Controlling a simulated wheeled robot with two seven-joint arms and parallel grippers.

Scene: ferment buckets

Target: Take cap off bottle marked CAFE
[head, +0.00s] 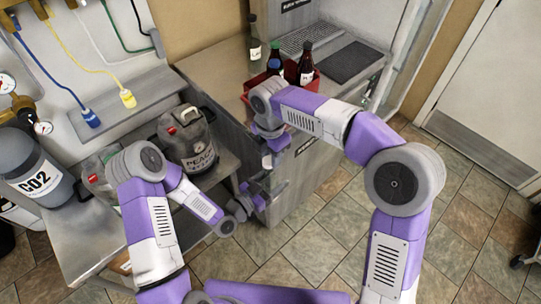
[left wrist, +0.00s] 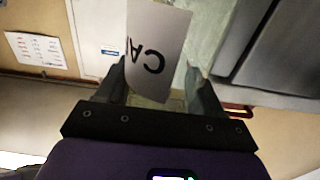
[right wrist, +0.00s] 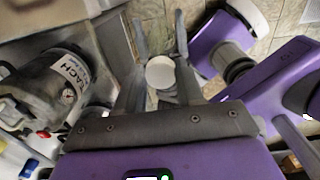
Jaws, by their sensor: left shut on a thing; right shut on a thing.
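The bottle marked CAFE is a pale grey-white body (left wrist: 160,30) in the left wrist view, with the letters "CA" showing upside down and the rest of the word turned out of sight. My left gripper (left wrist: 157,78) is shut on it. In the head view my left gripper (head: 258,192) is low in front of the counter's side. My right gripper (head: 272,150) is just above it, pointing down. In the right wrist view a round white cap (right wrist: 160,72) is between the fingers of my right gripper (right wrist: 161,62), which is shut on it. I cannot tell whether the cap still touches the bottle.
Grey buckets, one marked PEACH (head: 195,140), stand on the metal bench (head: 75,235) at left. A CO2 cylinder (head: 35,170) is at far left. A red crate (head: 312,82) with dark bottles (head: 306,65) sits on the counter.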

